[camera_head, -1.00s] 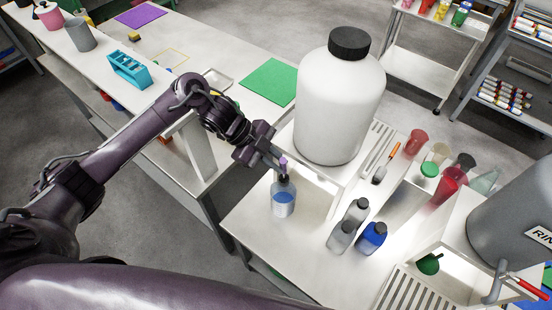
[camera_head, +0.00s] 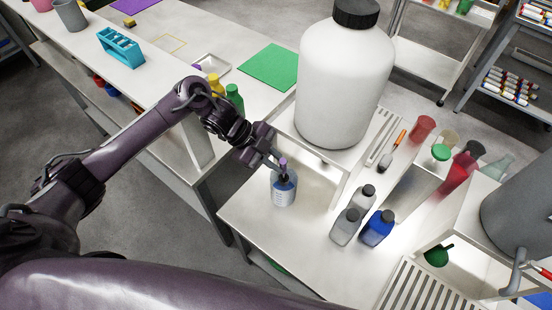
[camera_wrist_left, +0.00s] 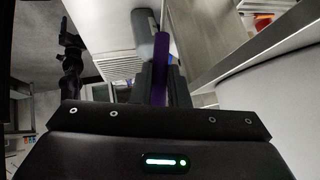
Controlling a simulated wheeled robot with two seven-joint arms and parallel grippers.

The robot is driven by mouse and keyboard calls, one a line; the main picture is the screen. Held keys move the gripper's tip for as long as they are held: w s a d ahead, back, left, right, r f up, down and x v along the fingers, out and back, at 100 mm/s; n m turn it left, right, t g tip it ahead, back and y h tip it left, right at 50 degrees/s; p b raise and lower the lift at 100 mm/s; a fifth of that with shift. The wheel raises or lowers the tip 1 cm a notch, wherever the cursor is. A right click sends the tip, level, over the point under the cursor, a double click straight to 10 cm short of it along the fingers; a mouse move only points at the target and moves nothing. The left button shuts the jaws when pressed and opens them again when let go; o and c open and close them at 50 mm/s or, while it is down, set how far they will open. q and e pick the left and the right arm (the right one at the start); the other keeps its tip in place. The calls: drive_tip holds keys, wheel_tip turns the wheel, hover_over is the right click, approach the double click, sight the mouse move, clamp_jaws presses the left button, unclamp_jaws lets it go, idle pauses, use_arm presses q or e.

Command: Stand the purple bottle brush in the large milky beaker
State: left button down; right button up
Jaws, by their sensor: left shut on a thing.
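My left gripper (camera_head: 276,163) is shut on the purple bottle brush (camera_head: 283,163), and its purple handle (camera_wrist_left: 161,65) shows between the fingers in the left wrist view. The handle is roughly upright. Directly below it stands a pale translucent vessel with blue showing inside, which looks like the milky beaker (camera_head: 284,197), on the lower bench. The brush's lower end is at the beaker's mouth. I cannot tell how deep it sits or whether it touches the wall. My right gripper is not in view.
A large white jug (camera_head: 343,85) stands on a raised shelf just right of the beaker. Grey bottles (camera_head: 346,226) and a blue bottle (camera_head: 377,228) stand to the right. A green mat (camera_head: 270,68) lies on the back bench. The bench in front of the beaker is clear.

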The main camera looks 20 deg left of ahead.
use_arm(q)
wheel_tip(320, 180, down, 6)
drive_tip(key=b, duration=0.4)
drive_tip(key=shift+r, duration=0.1)
drive_tip(key=c, duration=1.3)
unclamp_jaws()
drive_tip(key=b+v, duration=0.2)
drive_tip(key=v, duration=0.6)
drive_tip(key=shift+d, duration=0.1)
